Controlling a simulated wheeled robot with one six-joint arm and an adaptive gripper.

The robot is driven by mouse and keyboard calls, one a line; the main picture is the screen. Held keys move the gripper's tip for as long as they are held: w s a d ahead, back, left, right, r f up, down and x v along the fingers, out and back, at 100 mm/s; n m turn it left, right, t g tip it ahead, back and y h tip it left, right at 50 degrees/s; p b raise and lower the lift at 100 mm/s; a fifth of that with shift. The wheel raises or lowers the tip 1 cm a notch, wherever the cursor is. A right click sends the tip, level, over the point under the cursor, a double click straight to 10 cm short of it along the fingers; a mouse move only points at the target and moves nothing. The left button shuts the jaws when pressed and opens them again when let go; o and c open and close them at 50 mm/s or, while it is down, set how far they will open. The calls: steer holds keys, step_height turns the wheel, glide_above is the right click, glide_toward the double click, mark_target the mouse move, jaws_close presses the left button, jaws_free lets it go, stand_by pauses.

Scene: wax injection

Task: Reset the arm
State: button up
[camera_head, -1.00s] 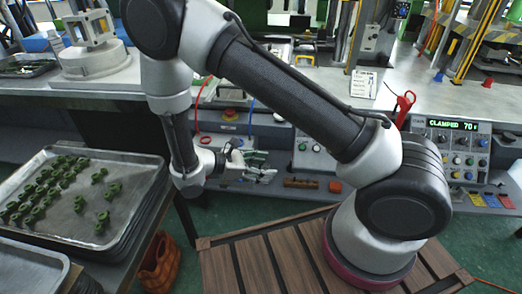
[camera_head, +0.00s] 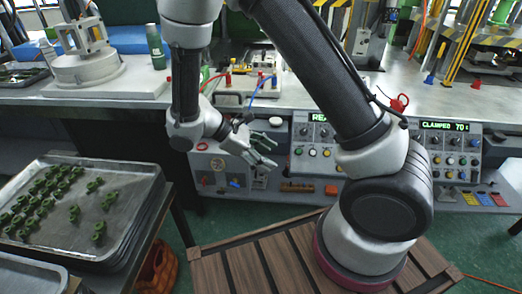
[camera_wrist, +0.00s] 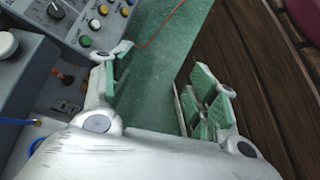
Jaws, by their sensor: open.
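My arm is folded across the middle of the head view. My gripper (camera_head: 262,151) points to the right and hangs in front of the control panels, below the workbench edge. In the wrist view my gripper (camera_wrist: 165,85) shows two fingers with green pads spread wide apart. Nothing is between them; green floor shows through the gap.
A metal tray (camera_head: 120,252) with several green parts (camera_head: 50,195) stands at the left. Control panels (camera_head: 318,140) with buttons line the bench front. A slatted wooden platform (camera_head: 285,262) lies under my arm base. A green bottle (camera_head: 156,46) stands on the workbench (camera_head: 80,98).

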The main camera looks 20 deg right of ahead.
steer(key=shift+f, duration=0.1)
steer(key=s+d+r+m+t+y, duration=0.2)
steer(key=s+d+r+m+y, duration=0.1)
steer(key=r, duration=0.5)
steer(key=s+d+r+m+t+y, duration=0.2)
steer(key=s+d+r+m, duration=0.3)
steer(key=r, duration=0.3)
steer(key=s+d+r+m+t+y, duration=0.3)
steer(key=s+d+r+m+y, duration=0.1)
steer(key=r, duration=0.5)
steer(key=shift+s+d+m+y, duration=0.4)
steer(key=shift+s+d, duration=0.05)
steer(key=shift+d, duration=0.8)
